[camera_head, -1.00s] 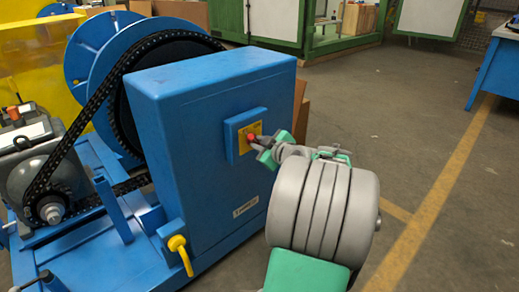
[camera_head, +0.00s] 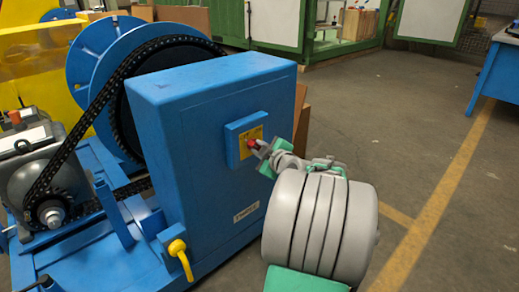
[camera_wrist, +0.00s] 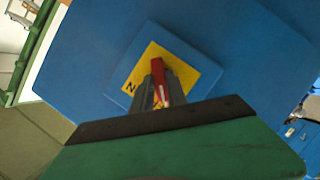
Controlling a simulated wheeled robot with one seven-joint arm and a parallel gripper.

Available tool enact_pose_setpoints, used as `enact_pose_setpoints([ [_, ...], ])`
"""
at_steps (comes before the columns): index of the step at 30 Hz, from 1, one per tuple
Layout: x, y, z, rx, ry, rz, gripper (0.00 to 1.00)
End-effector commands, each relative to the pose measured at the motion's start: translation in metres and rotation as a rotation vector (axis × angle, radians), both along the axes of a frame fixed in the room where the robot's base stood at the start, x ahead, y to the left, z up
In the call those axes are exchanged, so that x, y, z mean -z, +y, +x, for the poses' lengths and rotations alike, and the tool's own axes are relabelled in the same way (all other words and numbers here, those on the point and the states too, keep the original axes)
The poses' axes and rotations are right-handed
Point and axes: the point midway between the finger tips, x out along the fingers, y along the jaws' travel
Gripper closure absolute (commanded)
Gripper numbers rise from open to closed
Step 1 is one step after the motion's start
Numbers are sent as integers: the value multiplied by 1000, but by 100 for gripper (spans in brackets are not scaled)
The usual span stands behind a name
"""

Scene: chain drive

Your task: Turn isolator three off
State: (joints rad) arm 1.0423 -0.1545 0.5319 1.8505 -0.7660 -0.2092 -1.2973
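The isolator is a red handle (camera_head: 251,144) on a yellow plate (camera_head: 244,137), set on a small blue box on the side of the blue cabinet. The red handle also shows in the wrist view (camera_wrist: 158,72), with the yellow plate (camera_wrist: 178,67) tilted behind it. My gripper (camera_head: 257,149) is at the handle. In the wrist view its two grey fingers (camera_wrist: 160,88) lie close along both sides of the handle and appear shut on it. The lower part of the handle and plate is hidden by the fingers and gripper body. A letter on the plate looks like N.
A chain and sprockets with a motor (camera_head: 38,165) stand left. Open floor (camera_head: 420,130) lies right.

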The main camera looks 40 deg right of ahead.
Motion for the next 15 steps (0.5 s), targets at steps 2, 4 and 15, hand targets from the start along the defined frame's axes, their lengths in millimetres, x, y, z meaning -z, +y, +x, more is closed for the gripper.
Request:
enact_pose_setpoints([
  [2, 0, 0, 0, 0, 0, 0, 75],
  [4, 0, 0, 0, 0, 0, 1, 69],
  [15, -1, 0, -2, 1, 0, 2, 62],
])
